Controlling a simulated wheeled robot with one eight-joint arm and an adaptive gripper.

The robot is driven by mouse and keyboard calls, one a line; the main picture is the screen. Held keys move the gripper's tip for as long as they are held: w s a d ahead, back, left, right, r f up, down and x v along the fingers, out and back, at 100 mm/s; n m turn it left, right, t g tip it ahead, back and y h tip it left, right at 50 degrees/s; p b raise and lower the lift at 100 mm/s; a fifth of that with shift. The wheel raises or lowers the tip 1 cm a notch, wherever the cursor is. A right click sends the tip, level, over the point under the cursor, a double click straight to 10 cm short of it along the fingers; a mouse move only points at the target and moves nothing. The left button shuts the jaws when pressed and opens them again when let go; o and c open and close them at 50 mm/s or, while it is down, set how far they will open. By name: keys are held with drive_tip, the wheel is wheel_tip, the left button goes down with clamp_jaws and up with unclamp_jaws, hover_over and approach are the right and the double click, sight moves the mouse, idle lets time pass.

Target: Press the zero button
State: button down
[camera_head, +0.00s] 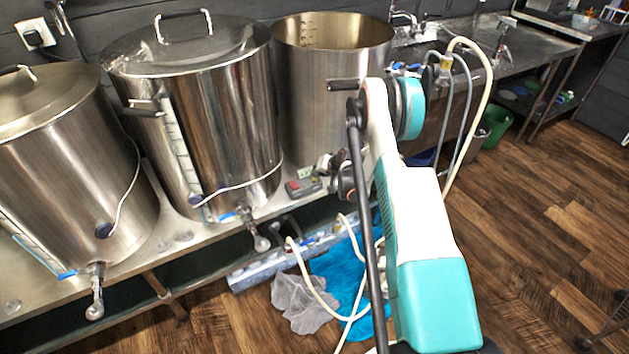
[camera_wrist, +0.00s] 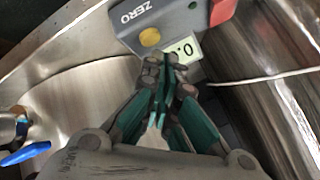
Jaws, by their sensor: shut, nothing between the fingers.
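The grey control unit (camera_wrist: 180,20) fills the top of the wrist view. It bears the word ZERO, a round yellow button (camera_wrist: 150,37) beside that word, a red button (camera_wrist: 222,10) and a small display (camera_wrist: 187,50). The unit also shows in the head view (camera_head: 303,187), on the steel bench between two kettles. My gripper (camera_wrist: 166,64) is shut and empty. Its fingertips appear just below the yellow button, between it and the display. I cannot tell whether they touch the unit. In the head view my arm largely hides the gripper.
A lidded kettle (camera_head: 200,110) stands left of the unit and an open kettle (camera_head: 325,75) behind it. A valve (camera_head: 258,238) juts from the lidded kettle. A pale cable (camera_wrist: 265,77) runs beside the unit in the wrist view. Hoses (camera_head: 465,120) hang at the right.

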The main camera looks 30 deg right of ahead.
drive_tip(key=shift+r, duration=0.1)
drive_tip(key=shift+r+p, duration=0.9)
drive_tip(key=shift+r, duration=1.5)
drive_tip(key=shift+r, duration=0.1)
wheel_tip(320, 180, up, 16)
drive_tip(key=n, duration=0.2)
hover_over(316, 179)
drive_tip(key=s+a, duration=0.1)
drive_tip(key=a, duration=0.6)
drive_tip(key=s+a+r+g, duration=0.1)
drive_tip(key=s+a+r, duration=0.3)
drive_tip(key=r, duration=0.5)
drive_tip(key=s+a+r+n, duration=0.3)
drive_tip(key=s+a+r, duration=0.4)
drive_tip(key=s+r, duration=0.45)
drive_tip(key=s+a+n, duration=0.1)
drive_tip(key=s+a, duration=0.2)
drive_tip(key=s, duration=1)
drive_tip(key=s+a+n+g+h, duration=0.1)
drive_tip(key=s+a, duration=0.2)
drive_tip(key=s, duration=1.1)
drive_tip(key=shift+s+f, duration=0.25)
drive_tip(key=shift+f, duration=0.2)
